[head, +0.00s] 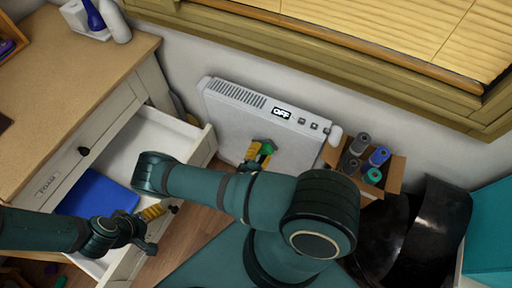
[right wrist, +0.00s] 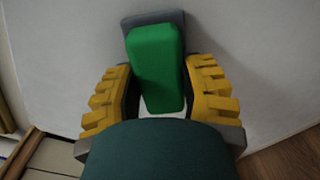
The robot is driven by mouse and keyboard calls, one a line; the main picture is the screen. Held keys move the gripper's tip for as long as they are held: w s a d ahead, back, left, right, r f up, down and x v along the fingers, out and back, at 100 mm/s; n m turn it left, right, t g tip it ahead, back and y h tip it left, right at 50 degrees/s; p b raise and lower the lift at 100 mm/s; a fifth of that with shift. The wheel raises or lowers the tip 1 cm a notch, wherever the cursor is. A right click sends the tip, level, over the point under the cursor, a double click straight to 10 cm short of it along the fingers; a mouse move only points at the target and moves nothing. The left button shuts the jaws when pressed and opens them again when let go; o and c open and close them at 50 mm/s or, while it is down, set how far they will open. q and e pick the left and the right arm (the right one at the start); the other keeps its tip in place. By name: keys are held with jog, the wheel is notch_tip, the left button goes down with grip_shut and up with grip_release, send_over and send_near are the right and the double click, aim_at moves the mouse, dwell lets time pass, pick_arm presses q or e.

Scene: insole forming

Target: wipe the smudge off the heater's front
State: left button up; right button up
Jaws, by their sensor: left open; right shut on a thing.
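The heater (head: 222,128) is a white panel with a top grille and a display reading OFF, standing against the wall in the head view. My right gripper (head: 259,153) is at the lower part of its front, shut on a green block (head: 267,147). In the right wrist view the green block (right wrist: 157,70) sits between the yellow fingers, its grey end at or very near the white surface; I cannot tell if they touch. No smudge shows; part of the front is hidden by my arm and gripper. My left gripper (head: 152,228) is open and empty by the drawer.
An open white drawer (head: 190,133) with a blue item (head: 97,195) juts out left of the heater. A cardboard box (head: 394,174) of several spools stands right of it. A black bin (head: 438,225) is further right. The window sill is above.

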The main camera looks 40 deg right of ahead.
jog(key=shift+s+d+p, duration=0.25)
jog(key=shift+s+d, duration=0.05)
jog(key=shift+s, duration=0.35)
jog(key=shift+s+d+p, duration=0.25)
jog(key=shift+s, duration=0.35)
jog(key=shift+s+d, duration=0.4)
jog(key=shift+s, duration=0.45)
jog(key=shift+s+a, duration=0.3)
jog(key=shift+a, duration=0.25)
jog(key=shift+p+v, duration=0.3)
jog(key=shift+v, duration=2.1)
jog(key=shift+w, duration=0.15)
jog(key=shift+v, duration=1.55)
